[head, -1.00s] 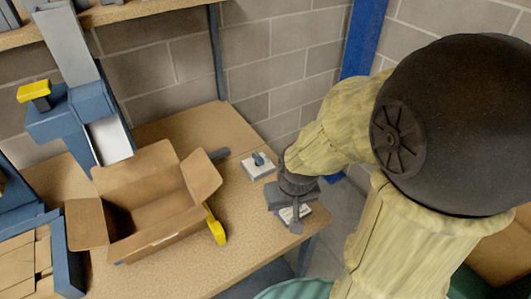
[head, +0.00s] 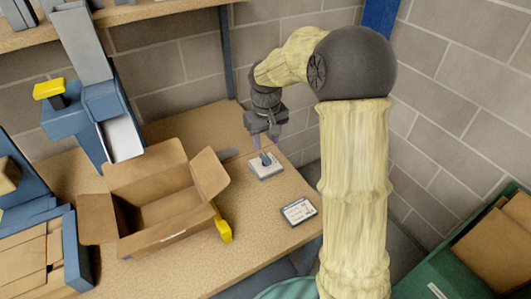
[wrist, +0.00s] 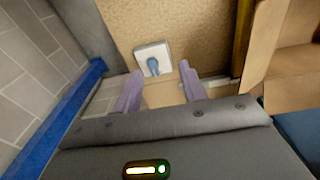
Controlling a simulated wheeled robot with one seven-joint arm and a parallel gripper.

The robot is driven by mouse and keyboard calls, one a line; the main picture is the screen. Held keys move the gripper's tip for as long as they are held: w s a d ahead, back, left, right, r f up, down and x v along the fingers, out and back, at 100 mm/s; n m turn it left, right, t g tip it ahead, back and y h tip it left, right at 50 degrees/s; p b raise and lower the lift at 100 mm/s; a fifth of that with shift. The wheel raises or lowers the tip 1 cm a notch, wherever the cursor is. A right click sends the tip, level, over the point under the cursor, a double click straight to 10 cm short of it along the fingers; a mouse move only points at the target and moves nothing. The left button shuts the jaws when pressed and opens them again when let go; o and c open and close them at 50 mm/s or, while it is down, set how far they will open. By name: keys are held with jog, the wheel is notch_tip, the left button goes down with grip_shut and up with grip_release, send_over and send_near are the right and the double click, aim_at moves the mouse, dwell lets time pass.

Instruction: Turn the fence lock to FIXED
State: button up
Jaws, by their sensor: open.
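The fence lock looks to be the small white plate with a blue knob (head: 265,165) on the tabletop, right of the cardboard box. It also shows in the wrist view (wrist: 153,62), just beyond and between my fingertips. My gripper (head: 267,142) is above the lock with its pale purple fingers pointing down at it. In the wrist view the two fingers (wrist: 160,82) stand apart with nothing between them. The FIXED marking is too small to read. A small label plate (head: 298,210) lies nearer the table's right edge.
An open cardboard box (head: 165,215) stands left of the lock, with a yellow handle (head: 222,228) at its right side. A blue machine with a yellow knob (head: 50,90) stands at the back left. A brick wall (head: 280,45) is behind the table.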

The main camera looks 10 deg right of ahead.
jog(key=r, duration=0.1)
send_over(265, 156)
jog(key=shift+s+r+g+p, duration=0.1)
jog(key=shift+s+g+p, duration=0.05)
jog(key=shift+g+p, duration=0.25)
jog(key=shift+d, duration=0.1)
notch_tip(265, 156, down, 17)
jog(key=p, duration=0.3)
jog(key=shift+f, duration=0.2)
grip_shut()
